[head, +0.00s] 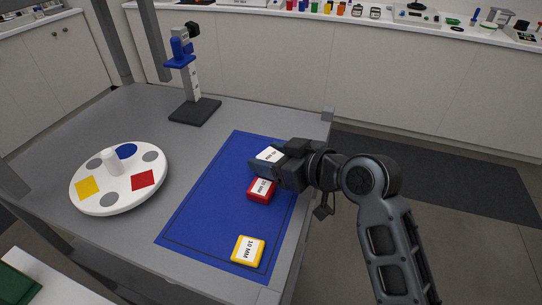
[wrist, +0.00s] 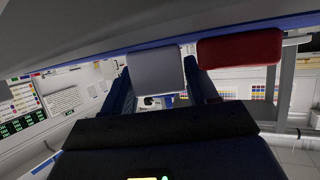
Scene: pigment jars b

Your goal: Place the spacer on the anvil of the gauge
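The gauge (head: 194,85) stands at the back of the grey table, with a dark base, a pale column and a blue part near its top. A white spacer (head: 268,154) is at the right side of the blue mat, partly hidden by my gripper (head: 272,172). A yellow spacer (head: 248,251), marked 10 MM, lies near the front.
The blue mat (head: 205,207) has bare room left of the spacers. A white round turntable (head: 108,200) with coloured patches and a central post stands on the left of the table. Grey table posts rise behind it. A far counter (head: 330,18) holds jars.

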